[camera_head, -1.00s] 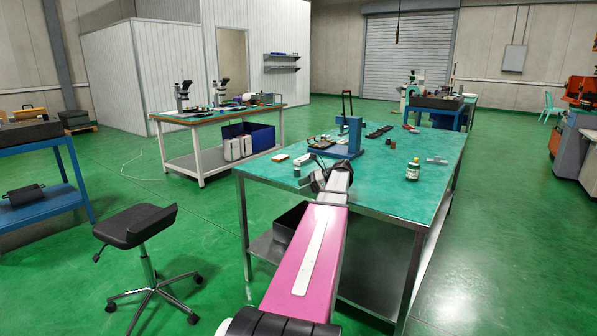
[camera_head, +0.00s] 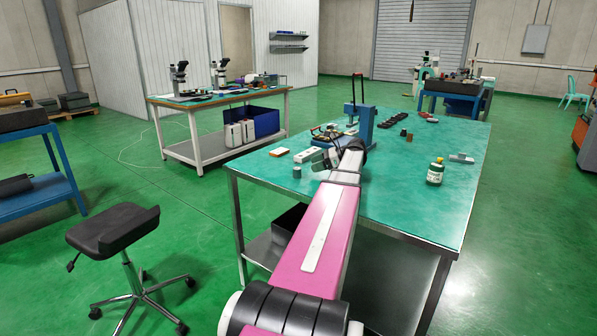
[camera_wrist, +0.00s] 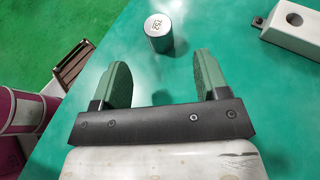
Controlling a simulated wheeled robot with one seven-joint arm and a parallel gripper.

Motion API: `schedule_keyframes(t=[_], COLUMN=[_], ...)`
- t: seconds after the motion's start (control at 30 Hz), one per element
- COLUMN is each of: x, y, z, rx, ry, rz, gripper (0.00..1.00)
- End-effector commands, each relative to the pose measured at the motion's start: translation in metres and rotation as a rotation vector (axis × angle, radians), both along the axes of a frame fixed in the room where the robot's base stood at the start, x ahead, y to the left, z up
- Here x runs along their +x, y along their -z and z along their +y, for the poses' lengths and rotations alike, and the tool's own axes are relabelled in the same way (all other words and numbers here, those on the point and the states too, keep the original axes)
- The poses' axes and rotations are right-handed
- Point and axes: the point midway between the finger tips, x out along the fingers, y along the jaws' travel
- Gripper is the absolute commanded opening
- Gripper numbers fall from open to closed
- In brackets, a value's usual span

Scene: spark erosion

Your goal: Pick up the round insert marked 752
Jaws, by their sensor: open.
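The round insert (camera_wrist: 158,35) is a short upright cylinder with a pale top and dark green-grey side. Its top carries dark digits, seen turned, that look like 752. It stands on the teal bench top (camera_head: 400,200), and in the head view it appears as a small cylinder (camera_head: 297,172) near the front left edge. My gripper (camera_wrist: 163,78) is open and empty, its two green fingers apart. In the wrist view the insert lies beyond the fingertips, roughly centred on the gap and not between them. In the head view my gripper (camera_head: 323,160) is just right of the insert.
A white block with a round hole (camera_wrist: 290,25) lies right of the insert. A blue press (camera_head: 362,125) stands behind my gripper.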

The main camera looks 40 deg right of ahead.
Motion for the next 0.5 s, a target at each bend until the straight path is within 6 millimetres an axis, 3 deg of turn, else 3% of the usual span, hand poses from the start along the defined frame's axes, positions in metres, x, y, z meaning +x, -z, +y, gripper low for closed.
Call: schedule_keyframes(t=[0.23, 0.5], x=[0.021, 0.033], y=[0.013, 0.018], z=[0.027, 0.041], rx=[0.000, 0.000], ry=[-0.002, -0.001], rz=[0.000, 0.000], gripper=[0.68, 0.68])
